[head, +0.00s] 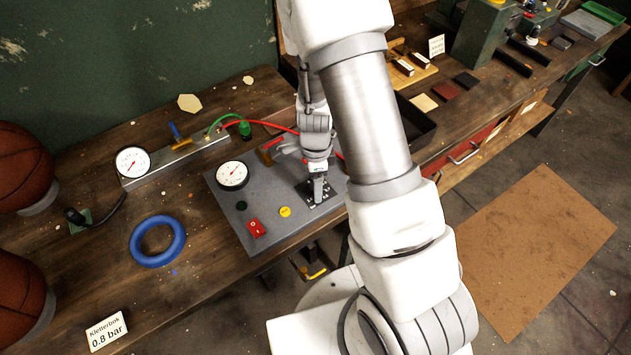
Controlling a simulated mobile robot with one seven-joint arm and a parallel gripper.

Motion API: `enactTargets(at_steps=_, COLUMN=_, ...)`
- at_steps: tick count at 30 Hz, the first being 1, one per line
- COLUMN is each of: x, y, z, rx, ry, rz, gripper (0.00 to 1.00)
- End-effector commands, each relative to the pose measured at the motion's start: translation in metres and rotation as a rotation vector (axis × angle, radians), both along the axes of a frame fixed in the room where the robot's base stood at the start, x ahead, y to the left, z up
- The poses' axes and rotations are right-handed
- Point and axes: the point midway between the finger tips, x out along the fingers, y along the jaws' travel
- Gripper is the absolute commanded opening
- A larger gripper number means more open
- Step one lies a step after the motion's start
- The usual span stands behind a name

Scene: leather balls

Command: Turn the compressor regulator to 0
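The compressor panel (258,222) is a grey box top on the workbench. It carries a round white gauge (232,175), a red rocker switch (256,228) and a yellow button (285,212). A dark dial plate with white marks (312,202) lies at its right side. My gripper (319,196) points down over this dial plate, with its fingertips at or just above its middle. The regulator knob is hidden by my gripper, so its setting cannot be read. Whether the fingers are closed around the knob cannot be made out.
A second gauge (133,162) sits on a metal rail at the left. A blue ring (158,241), a pump needle base (78,218) and a card reading "Kletterbok 0.8 bar" (107,332) lie on the bench. Basketballs (22,168) stand at the left edge. A red hose (275,127) runs behind the panel.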

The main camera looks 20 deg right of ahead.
Motion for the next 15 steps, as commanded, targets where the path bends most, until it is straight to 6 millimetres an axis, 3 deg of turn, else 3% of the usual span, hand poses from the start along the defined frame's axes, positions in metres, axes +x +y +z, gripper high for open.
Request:
enactTargets(at_steps=5, x=0.0, y=0.0002, z=0.0002, rx=0.0, ry=0.0, rz=0.0, gripper=0.74)
enactTargets(at_steps=15, x=0.0, y=0.0002, z=0.0003, rx=0.0, ry=0.0, rz=0.0, gripper=0.13)
